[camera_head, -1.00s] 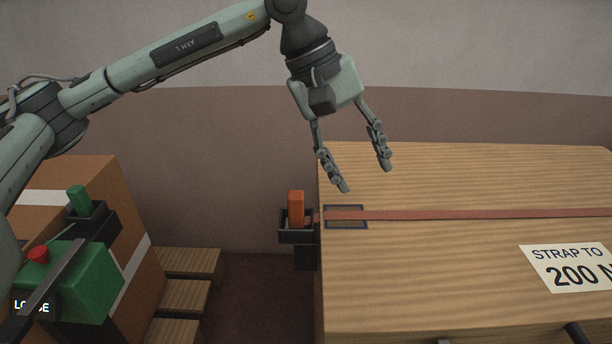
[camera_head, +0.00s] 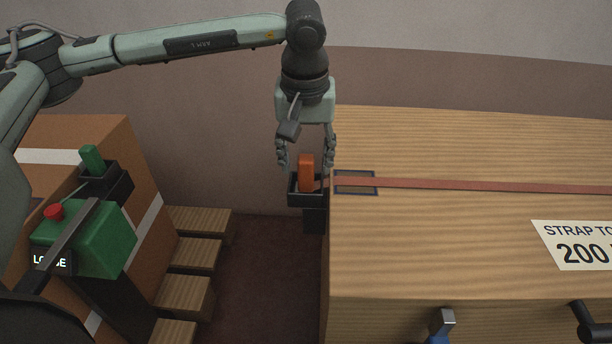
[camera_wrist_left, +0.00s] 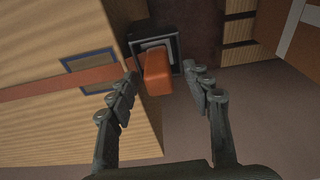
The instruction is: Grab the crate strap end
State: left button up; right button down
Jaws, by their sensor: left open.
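The crate strap (camera_head: 480,187) is a flat red-brown band lying across the top of the wooden crate (camera_head: 450,135). Its orange end (camera_head: 306,172) stands upright in a dark holder (camera_head: 308,200) at the crate's left edge. My left gripper (camera_head: 306,158) points down above the orange end, with its fingers apart on either side of it. In the left wrist view, the orange end (camera_wrist_left: 157,73) shows between and beyond the open fingertips, with the holder behind it. I cannot tell whether any finger touches it. My right gripper is not in view.
A blue-outlined rectangle (camera_head: 355,182) marks the crate top under the strap. A white label (camera_head: 580,245) reads "STRAP TO 200". A green box with a red button (camera_head: 54,212) stands at left by a brown carton (camera_head: 60,135). Wooden slats (camera_head: 190,255) lie between.

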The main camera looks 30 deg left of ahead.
pick_arm(q)
grip_shut()
dwell(0.3)
jog(key=shift+r, duration=0.1)
